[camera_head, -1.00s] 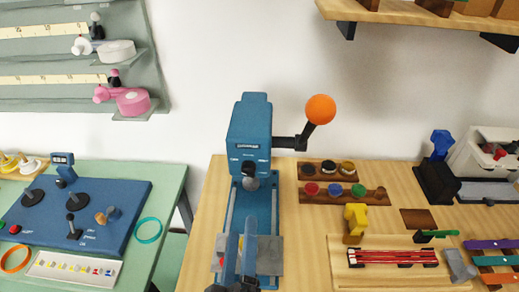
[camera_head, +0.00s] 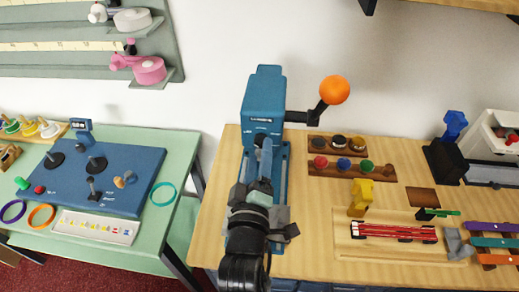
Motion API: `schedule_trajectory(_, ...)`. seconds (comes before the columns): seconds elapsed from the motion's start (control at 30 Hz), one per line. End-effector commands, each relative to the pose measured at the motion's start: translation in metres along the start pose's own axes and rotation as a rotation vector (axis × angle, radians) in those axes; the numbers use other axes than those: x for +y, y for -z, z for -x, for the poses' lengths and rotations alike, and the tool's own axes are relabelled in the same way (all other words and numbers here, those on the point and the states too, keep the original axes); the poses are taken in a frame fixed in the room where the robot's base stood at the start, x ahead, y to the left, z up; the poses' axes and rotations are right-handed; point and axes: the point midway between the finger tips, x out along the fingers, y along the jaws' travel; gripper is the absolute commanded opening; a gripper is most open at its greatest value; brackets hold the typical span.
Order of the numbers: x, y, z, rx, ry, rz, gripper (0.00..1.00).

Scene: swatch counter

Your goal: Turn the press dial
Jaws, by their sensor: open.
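The blue press (camera_head: 263,92) stands at the left part of the wooden counter, with a black side arm ending in an orange ball (camera_head: 334,90). The dial on the press's front is mostly hidden behind my gripper; only a bit of a dark knob shows at the press's lower front. My gripper (camera_head: 259,160) is open, its blue-grey fingers pointing up at the press front, just below and in front of the dial. Whether a finger touches the dial cannot be told. My gripper and wrist also cover much of the press base.
Wooden racks with colored pieces (camera_head: 350,167), a yellow block (camera_head: 361,195) and a tray with a red-striped piece (camera_head: 340,238) lie to the right. A green table (camera_head: 125,133) with a blue control panel (camera_head: 70,185) stands left, across a gap.

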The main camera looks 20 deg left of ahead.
Motion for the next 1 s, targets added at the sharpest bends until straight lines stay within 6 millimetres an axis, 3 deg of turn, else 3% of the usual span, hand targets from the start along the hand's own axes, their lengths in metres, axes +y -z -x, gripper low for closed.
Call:
schedule_trajectory(0.13, 0.0004, 0.0002, -0.0101, 0.0, 0.0, 0.001, 0.64)
schedule_trajectory(0.47, 0.0, 0.0001, -0.012, 0.0, 0.0, 0.001, 0.64)
schedule_trajectory(0.8, 0.0, 0.0001, -0.0118, 0.0, 0.0, 0.001, 0.03)
schedule_trajectory(1.0, 0.0, 0.0, -0.0118, 0.0, 0.0, 0.0, 0.0)
